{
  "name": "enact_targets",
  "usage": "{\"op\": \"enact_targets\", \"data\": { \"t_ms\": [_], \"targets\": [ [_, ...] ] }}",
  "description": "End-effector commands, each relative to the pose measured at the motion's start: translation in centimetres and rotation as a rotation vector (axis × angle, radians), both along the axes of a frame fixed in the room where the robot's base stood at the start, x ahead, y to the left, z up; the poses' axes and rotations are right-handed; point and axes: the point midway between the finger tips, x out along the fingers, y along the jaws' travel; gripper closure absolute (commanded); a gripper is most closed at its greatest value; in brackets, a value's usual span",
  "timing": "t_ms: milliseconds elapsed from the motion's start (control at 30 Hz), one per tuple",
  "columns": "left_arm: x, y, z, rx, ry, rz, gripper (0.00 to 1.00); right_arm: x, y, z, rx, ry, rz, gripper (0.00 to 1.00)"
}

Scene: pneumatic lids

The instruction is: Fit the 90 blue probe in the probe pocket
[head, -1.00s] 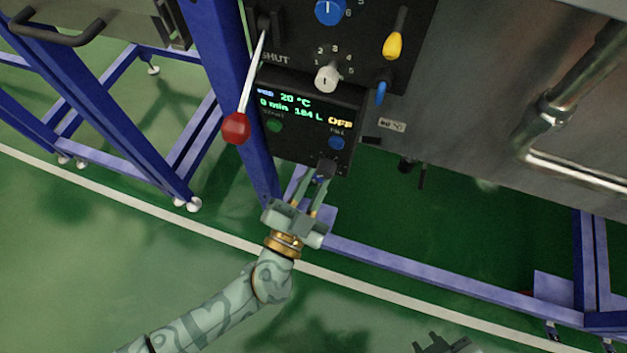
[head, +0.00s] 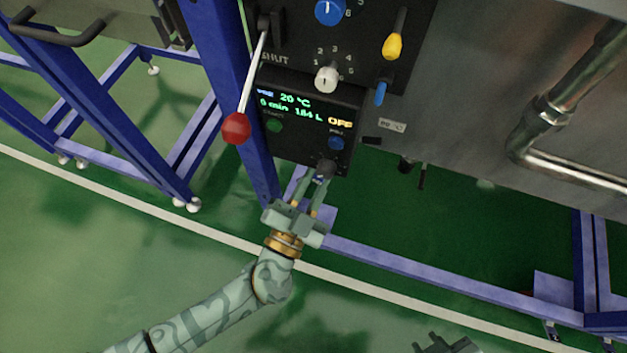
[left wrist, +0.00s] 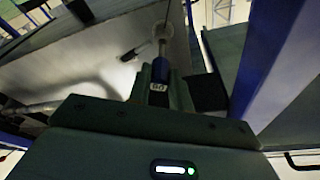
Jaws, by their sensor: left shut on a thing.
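My left gripper (head: 316,190) is just below the control panel (head: 310,110) in the head view. It is shut on the blue probe (left wrist: 158,88), which shows between the fingers in the left wrist view. The probe has a small white number label, too blurred to read surely, and a pale narrow part beyond its blue body. In the head view the fingers and the panel's lower edge hide most of the probe. I cannot tell for sure which fitting is the probe pocket. My right gripper (head: 445,343) is cut off at the bottom edge; its fingertips are unclear.
A lever with a red ball (head: 236,128) hangs left of the panel. A yellow-tipped handle (head: 393,45) and a blue handle (head: 380,93) are at upper right. A small temperature label (head: 391,125) is on the steel tank (head: 480,110). Blue frame legs (head: 440,270) stand on the green floor.

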Motion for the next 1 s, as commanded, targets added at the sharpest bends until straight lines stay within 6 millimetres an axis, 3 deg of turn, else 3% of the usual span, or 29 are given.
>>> {"op": "enact_targets", "data": {
  "t_ms": [1000],
  "targets": [
    [2.2,-0.7,0.0,-0.001,-0.001,0.0,1.0,0.0,0.0,0.0,0.0,-0.001,0.0,0.77]
  ]
}}
